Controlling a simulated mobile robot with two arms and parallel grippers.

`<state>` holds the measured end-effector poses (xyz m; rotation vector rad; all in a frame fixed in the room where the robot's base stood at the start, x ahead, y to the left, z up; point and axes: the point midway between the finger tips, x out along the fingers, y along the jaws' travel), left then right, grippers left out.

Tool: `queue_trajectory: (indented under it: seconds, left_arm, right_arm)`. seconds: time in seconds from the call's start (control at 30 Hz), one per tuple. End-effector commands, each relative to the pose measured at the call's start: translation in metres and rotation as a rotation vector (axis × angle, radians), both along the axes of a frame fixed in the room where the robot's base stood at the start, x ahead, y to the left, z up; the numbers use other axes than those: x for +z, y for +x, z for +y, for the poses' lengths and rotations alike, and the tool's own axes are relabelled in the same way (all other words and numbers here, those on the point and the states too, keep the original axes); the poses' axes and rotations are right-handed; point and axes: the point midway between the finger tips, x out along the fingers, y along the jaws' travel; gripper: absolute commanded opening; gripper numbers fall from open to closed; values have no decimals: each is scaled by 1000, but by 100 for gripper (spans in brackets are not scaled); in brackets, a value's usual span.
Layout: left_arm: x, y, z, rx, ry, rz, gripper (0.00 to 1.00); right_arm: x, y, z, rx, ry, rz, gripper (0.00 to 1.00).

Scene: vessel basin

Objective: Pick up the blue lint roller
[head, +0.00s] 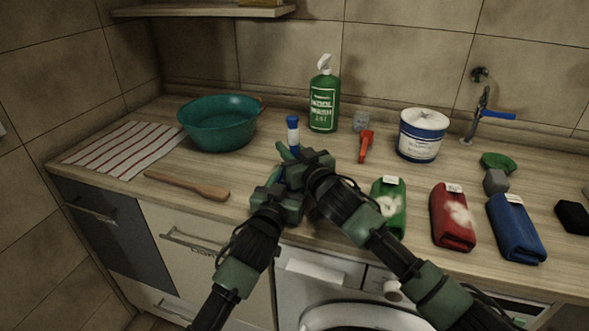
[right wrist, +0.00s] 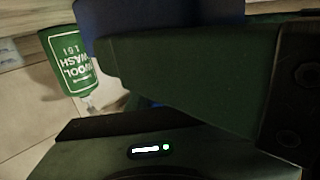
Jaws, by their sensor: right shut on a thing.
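The blue lint roller (head: 293,136), with a blue top, a white band and a blue lower part, stands upright near the middle of the counter in the head view. My right gripper (head: 286,153) is at its lower part and shut on it. In the right wrist view a blue surface (right wrist: 175,14) shows behind a dark green finger, and most of it is hidden. My left gripper (head: 271,178) is just in front, close beside the right one. Its fingers are partly hidden, so I cannot tell whether it is open.
A green wool wash bottle (head: 324,100) stands behind the roller, also seen in the wrist view (right wrist: 75,55). A teal basin (head: 218,125) is left. A wooden-handled brush (head: 186,186) lies in front. A red tool (head: 366,147), white tub (head: 420,140) and folded cloths (head: 452,222) are right.

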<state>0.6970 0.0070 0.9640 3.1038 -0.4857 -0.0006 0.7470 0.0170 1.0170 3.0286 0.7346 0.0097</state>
Motion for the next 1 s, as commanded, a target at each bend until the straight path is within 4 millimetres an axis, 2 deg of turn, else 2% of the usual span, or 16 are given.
queue_trajectory:
  seconds: [0.17,0.27,0.6,0.7,0.83,1.0]
  left_arm:
    - [0,0,0,0,0,1,16]
    - [0,0,0,0,0,1,16]
    - [-1,0,0,0,0,1,16]
    - [-1,0,0,0,0,1,16]
    - [-1,0,0,0,0,1,16]
    - [-1,0,0,0,0,1,16]
  right_arm:
    - [1,0,0,0,0,-1,0]
    - [10,0,0,-1,1,-4,0]
    - [76,0,0,0,1,-5,0]
    - [89,0,0,0,1,-4,0]
    - [99,0,0,1,0,-2,0]
    - [101,0,0,0,-1,0,0]
